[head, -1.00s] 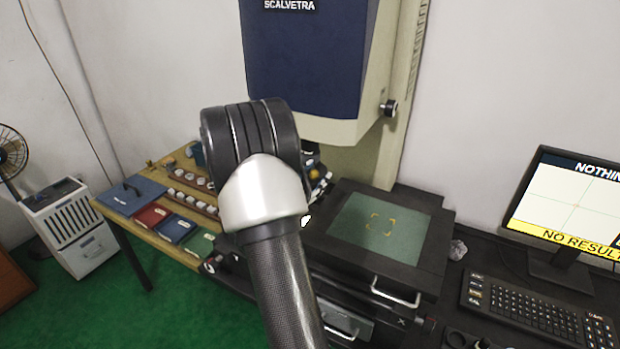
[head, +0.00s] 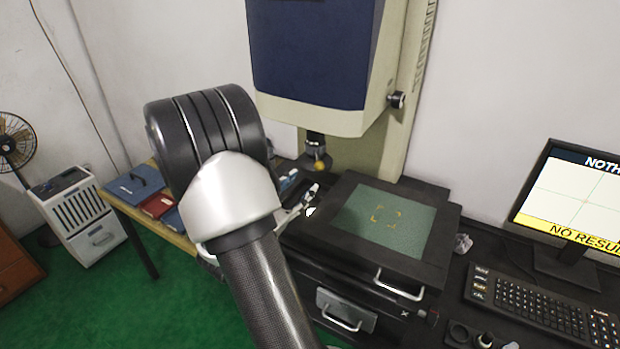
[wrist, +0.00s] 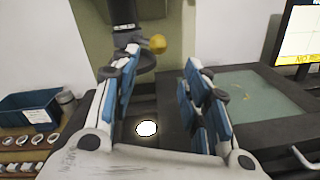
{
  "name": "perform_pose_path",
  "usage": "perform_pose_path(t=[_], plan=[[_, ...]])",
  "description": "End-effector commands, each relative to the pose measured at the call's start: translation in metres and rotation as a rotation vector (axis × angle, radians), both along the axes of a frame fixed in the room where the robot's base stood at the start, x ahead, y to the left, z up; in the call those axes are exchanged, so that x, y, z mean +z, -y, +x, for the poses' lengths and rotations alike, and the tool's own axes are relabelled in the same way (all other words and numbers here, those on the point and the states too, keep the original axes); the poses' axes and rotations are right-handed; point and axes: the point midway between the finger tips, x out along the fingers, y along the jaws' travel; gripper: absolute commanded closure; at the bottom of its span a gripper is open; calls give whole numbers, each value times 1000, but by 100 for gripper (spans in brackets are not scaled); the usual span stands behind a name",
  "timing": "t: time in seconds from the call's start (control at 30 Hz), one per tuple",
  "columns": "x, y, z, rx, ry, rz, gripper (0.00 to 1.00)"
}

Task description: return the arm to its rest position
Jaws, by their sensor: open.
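My gripper shows in the wrist view (wrist: 162,60) with its two blue-padded fingers wide apart and nothing held between them. In the head view my own arm covers most of it; only a small pale part of it shows beside the arm, left of the measuring stage. The measuring machine (head: 310,60) stands behind, with a dark lens and a yellow knob (head: 321,165) under its head. In the wrist view several bearing rings (wrist: 22,140) stand in a row at the left, apart from my gripper.
A monitor (head: 575,195) and keyboard (head: 540,308) are at the right. A wooden table with a blue binder (head: 132,188) and a red tray (head: 157,205) is at the left, partly hidden by my arm. A blue bin (wrist: 30,112) stands near the rings. Green floor is open at lower left.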

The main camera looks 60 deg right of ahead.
Motion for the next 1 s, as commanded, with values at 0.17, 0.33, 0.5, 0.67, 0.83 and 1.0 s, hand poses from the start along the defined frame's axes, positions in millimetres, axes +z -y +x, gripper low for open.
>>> perform_pose_path(t=[0.17,0.33,0.5,0.67,0.83,1.0], plan=[[0,-16,2,1,0,-1,58],[0,-18,2,1,0,-1,58],[0,-17,2,1,0,0,58],[0,-17,2,1,0,0,58],[2,-18,1,-3,4,1,58],[23,-33,-19,-94,102,40,58]])
